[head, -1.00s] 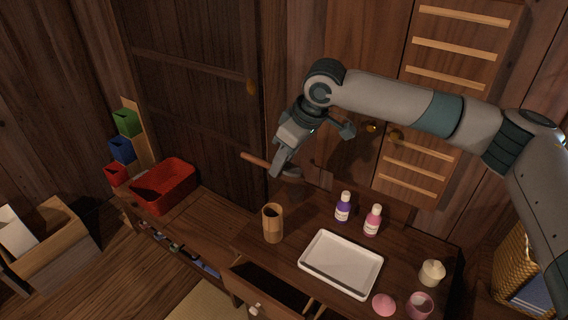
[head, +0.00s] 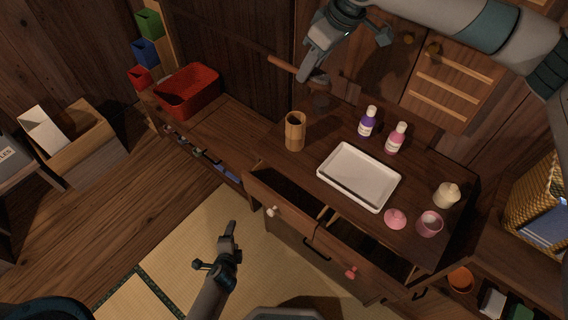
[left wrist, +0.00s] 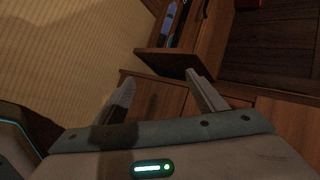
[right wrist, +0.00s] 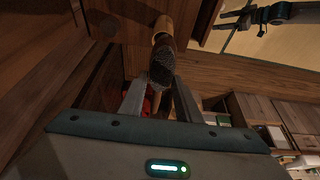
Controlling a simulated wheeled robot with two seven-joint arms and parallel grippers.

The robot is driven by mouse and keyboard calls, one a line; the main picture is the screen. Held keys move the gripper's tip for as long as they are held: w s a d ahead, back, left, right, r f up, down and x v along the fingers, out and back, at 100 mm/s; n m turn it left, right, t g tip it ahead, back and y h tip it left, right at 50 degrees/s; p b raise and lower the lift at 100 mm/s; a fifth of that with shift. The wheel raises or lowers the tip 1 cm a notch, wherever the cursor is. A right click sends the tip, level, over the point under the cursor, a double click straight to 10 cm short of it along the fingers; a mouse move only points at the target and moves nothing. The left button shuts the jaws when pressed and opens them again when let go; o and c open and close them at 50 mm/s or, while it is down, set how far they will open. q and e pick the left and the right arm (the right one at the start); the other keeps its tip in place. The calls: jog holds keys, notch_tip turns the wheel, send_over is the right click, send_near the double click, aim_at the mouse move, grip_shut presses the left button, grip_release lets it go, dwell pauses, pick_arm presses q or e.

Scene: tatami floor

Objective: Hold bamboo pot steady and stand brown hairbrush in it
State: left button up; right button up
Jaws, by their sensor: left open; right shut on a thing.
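The bamboo pot (head: 295,132) stands upright near the desk's left end, its open mouth facing up. My right gripper (head: 314,80) is shut on the brown hairbrush (head: 283,63), above and behind the pot. The brush lies roughly level, its handle pointing left. In the right wrist view its dark bristled head (right wrist: 162,66) shows between the fingers. My left gripper (head: 231,232) is open and empty, in front of the desk and well below and left of the pot. In the left wrist view its fingers (left wrist: 160,88) are apart with nothing between them.
A white tray (head: 359,204), purple bottle (head: 367,122), pink bottle (head: 396,139) and small jars share the desk (head: 272,153). A drawer (head: 283,209) juts out between my left gripper and the pot. A red bin (head: 187,91) stands left on a lower shelf.

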pick_arm(q)
jog(key=w+a+r+m+t+y, duration=0.15)
jog(key=w+r+m, duration=0.3)
jog(key=r, duration=0.45)
jog(key=w+r+m+t+y, duration=0.1)
jog(key=w+r+m+t, duration=0.25)
jog(key=w+r, duration=0.45)
jog(key=w+r+m+t+y, duration=0.15)
jog(key=w+r+m, duration=0.3)
jog(key=r, duration=0.65)
jog(key=m+h, duration=0.9)
jog(key=m, duration=0.1)
send_near(293, 140)
jog(key=shift+w+d+f+n+t, duration=0.25)
jog(key=shift+w+f+t, duration=0.1)
jog(key=shift+f+t, duration=0.1)
jog(key=shift+w, duration=0.15)
jog(key=shift+x, duration=5.85)
jog(key=shift+a, duration=0.1)
